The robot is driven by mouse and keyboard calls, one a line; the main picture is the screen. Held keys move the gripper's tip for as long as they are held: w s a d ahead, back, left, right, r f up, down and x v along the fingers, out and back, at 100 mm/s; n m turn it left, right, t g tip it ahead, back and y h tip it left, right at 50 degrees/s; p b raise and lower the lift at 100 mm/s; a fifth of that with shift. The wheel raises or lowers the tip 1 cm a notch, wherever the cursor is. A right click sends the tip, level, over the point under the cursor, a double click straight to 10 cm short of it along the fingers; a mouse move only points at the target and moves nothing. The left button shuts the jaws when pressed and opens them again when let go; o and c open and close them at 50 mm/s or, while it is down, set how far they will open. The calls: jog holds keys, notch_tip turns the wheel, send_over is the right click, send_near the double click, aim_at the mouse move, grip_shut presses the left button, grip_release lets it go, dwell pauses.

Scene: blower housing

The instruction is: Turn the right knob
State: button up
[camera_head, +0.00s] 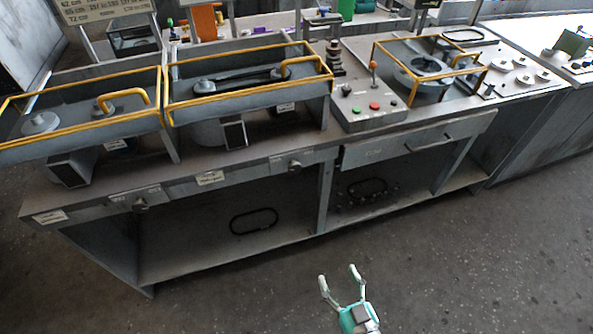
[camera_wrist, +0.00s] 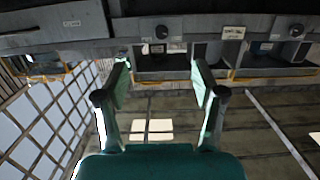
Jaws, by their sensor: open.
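The right knob (camera_head: 295,164) is a small dark knob on a pale plate on the bench's front edge, left of the drawer. It also shows in the wrist view (camera_wrist: 162,32), where the picture appears upside down. A second, left knob (camera_head: 140,204) sits further left on the same edge; it shows at the right of the wrist view (camera_wrist: 296,31). My gripper (camera_head: 339,277) is open and empty, in front of the bench and apart from it. In the wrist view the right knob lies beyond the gap between my fingertips (camera_wrist: 160,65).
The drawer (camera_head: 418,141) with a bar handle is right of the right knob. Yellow-railed guards (camera_head: 250,87) and a button panel (camera_head: 368,104) stand on the bench. Open shelves (camera_head: 225,262) lie under it. The floor (camera_head: 470,260) in front is clear.

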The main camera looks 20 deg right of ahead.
jog(key=w, duration=1)
jog(key=t, duration=0.1)
send_near(296, 169)
jog(key=w, duration=0.9)
jog(key=shift+a, duration=0.1)
jog(key=c, duration=1.1)
jog(key=shift+c, duration=0.2)
